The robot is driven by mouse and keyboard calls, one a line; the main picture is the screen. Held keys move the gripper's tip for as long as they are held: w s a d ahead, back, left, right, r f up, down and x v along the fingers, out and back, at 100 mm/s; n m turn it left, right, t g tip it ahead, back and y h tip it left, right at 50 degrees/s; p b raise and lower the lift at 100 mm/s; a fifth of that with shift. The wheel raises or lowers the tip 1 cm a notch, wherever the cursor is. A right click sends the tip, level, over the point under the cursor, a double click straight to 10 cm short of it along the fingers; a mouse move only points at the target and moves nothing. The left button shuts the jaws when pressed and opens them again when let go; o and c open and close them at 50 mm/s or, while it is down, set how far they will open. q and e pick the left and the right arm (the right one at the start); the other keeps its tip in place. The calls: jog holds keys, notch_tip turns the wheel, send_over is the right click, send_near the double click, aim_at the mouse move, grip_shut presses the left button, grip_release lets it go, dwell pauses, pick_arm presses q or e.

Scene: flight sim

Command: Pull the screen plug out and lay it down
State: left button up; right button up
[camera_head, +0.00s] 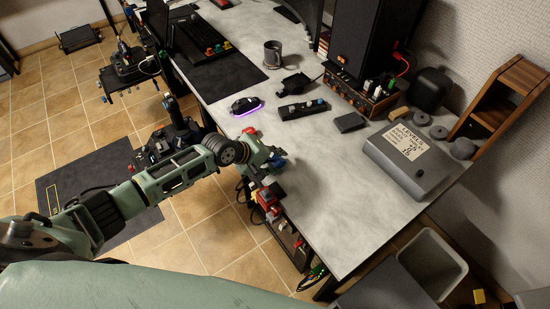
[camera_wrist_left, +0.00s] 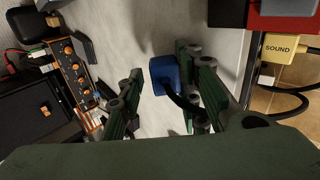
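A blue plug (camera_wrist_left: 165,72) with a black cable shows in the left wrist view, over the pale desk top; no label on it is readable. A blue patch by the gripper in the head view (camera_head: 277,163) seems to be the same plug. My left gripper (camera_wrist_left: 158,92) is open, its two green fingers apart, with the blue plug between or just beyond them, nearer the right finger. In the head view my left gripper (camera_head: 268,164) is over the desk's near edge and partly hides the plug. My right gripper is not in view.
A yellow plug marked SOUND (camera_wrist_left: 286,47) sits by red blocks (camera_head: 267,196) at the desk's side edge. The desk (camera_head: 335,190) is clear around the gripper. A grey box marked LEVELS (camera_head: 410,165), a mouse (camera_head: 245,105), a mug (camera_head: 272,54) and a speaker (camera_head: 366,40) stand farther off.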

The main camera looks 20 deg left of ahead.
pick_arm(q)
jog(key=shift+o, duration=0.9)
jog(key=v, duration=1.2)
